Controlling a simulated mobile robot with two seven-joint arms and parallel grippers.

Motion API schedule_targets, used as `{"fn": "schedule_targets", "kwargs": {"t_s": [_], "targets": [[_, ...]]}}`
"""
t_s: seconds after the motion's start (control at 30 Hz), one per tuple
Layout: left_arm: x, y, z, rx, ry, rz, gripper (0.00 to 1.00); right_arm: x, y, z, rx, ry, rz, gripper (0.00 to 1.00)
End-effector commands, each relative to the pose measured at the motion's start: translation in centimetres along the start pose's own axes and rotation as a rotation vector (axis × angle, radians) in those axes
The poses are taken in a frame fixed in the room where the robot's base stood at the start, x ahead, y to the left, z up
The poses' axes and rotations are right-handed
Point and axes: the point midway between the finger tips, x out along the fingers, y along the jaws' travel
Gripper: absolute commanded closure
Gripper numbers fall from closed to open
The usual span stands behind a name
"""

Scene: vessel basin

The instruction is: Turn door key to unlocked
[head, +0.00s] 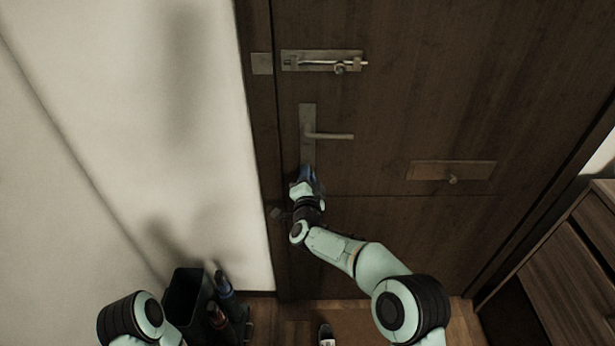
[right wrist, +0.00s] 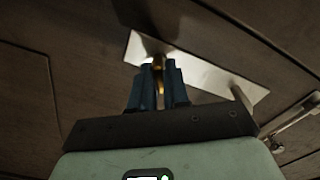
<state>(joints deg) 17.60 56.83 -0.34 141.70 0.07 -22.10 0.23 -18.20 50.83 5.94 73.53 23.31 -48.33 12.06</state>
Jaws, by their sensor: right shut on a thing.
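The door (head: 400,110) is dark wood and looks shut. A metal lock plate (head: 308,118) with a lever handle (head: 333,136) is on its left side; the plate also shows in the right wrist view (right wrist: 205,72). My right gripper (head: 306,176) is at the lower end of the plate. In the right wrist view its blue fingers (right wrist: 158,88) are shut on a brass-coloured key (right wrist: 158,64) at the plate. The fingers hide most of the key, so its turn angle is hard to tell. My left arm shows at the bottom left; its gripper is out of view.
A slide bolt (head: 322,62) sits above the handle. A letter plate (head: 452,171) is to the right on the door. A dark bin (head: 186,300) with umbrellas (head: 222,290) stands at lower left. A wooden cabinet (head: 575,250) is at right.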

Motion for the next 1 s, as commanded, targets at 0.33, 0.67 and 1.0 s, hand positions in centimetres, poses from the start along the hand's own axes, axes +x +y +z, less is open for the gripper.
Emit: {"fn": "schedule_targets", "kwargs": {"t_s": [0.33,0.67,1.0], "targets": [[-0.3,0.1,0.0,0.000,0.001,0.000,1.00,0.0,-0.1,0.0,-0.332,0.000,-0.001,1.00],[-0.9,0.3,0.0,0.001,0.003,0.001,1.00,0.0,-0.1,0.0,-0.639,0.000,-0.001,1.00],[-1.6,0.6,-0.1,0.002,0.005,0.002,1.00,0.0,-0.1,0.0,-0.880,-0.001,-0.001,1.00]]}}
